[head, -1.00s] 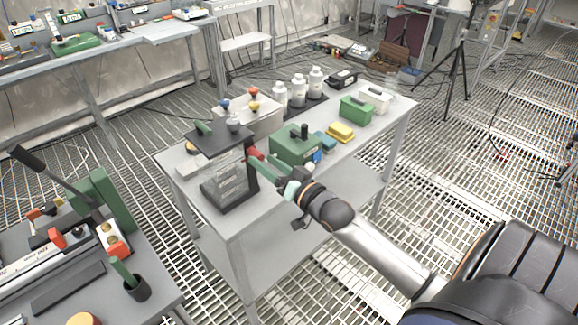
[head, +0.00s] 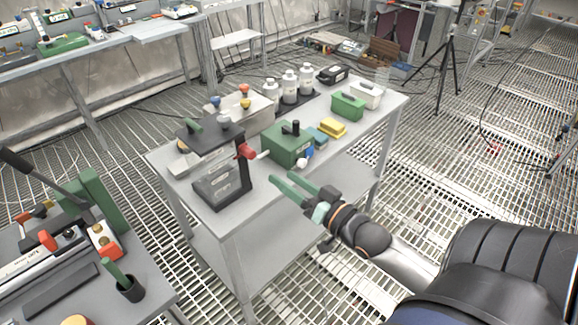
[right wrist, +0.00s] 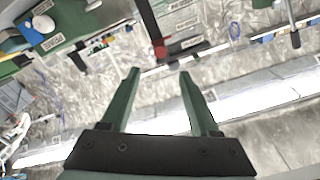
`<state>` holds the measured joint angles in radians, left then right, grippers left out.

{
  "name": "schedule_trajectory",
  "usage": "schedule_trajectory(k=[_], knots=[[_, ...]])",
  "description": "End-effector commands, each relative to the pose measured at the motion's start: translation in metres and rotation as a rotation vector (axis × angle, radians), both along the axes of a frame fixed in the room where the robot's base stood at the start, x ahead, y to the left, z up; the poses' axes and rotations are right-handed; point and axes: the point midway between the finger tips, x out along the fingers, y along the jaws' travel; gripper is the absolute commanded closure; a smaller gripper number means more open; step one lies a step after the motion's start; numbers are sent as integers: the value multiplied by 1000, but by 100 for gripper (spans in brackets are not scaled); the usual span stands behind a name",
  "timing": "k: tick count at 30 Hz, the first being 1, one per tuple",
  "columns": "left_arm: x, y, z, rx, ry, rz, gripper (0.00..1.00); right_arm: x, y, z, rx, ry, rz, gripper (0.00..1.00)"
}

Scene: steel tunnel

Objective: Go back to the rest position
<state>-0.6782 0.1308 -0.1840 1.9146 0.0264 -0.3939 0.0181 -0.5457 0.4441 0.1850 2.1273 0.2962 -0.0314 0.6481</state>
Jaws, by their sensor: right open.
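My right gripper (head: 292,186) is open and empty, with two green fingers spread apart. In the head view it is over the front edge of the grey table (head: 228,208), to the right of a dark stand (head: 222,188) that has a red knob (head: 246,151) on its post. The two fingers also show in the right wrist view (right wrist: 160,75), with nothing between them. My right arm reaches in from the lower right. My left gripper is not in the head view.
On the table are a green box (head: 288,146), a yellow block (head: 333,127), a green container (head: 347,106) and white bottles (head: 289,86). A second bench (head: 90,290) with tools stands at lower left. A tripod (head: 452,50) stands at the upper right.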

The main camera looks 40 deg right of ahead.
Motion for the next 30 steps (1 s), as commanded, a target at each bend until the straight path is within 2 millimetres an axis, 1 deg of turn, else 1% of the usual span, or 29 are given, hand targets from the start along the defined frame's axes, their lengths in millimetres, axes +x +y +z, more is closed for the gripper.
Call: schedule_trajectory(k=[10,11,13,14,17,18,20,21,24,27,30], knots=[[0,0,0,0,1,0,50,0,0,-1,-1,3,0,38],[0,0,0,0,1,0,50,0,1,-4,-4,10,0,38],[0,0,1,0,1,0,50,-4,6,-18,-24,46,-1,38],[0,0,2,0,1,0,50,-6,9,-29,-38,72,-2,38],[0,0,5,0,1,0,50,-22,30,-77,-115,197,12,38],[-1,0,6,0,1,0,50,-31,41,-99,-156,258,26,38],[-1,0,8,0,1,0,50,-48,61,-132,-221,348,57,38],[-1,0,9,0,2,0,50,-60,75,-152,-263,404,84,38],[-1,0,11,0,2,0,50,-91,109,-193,-357,523,163,38],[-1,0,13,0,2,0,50,-116,137,-219,-432,602,237,38],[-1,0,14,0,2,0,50,-132,155,-233,-478,646,288,38]])
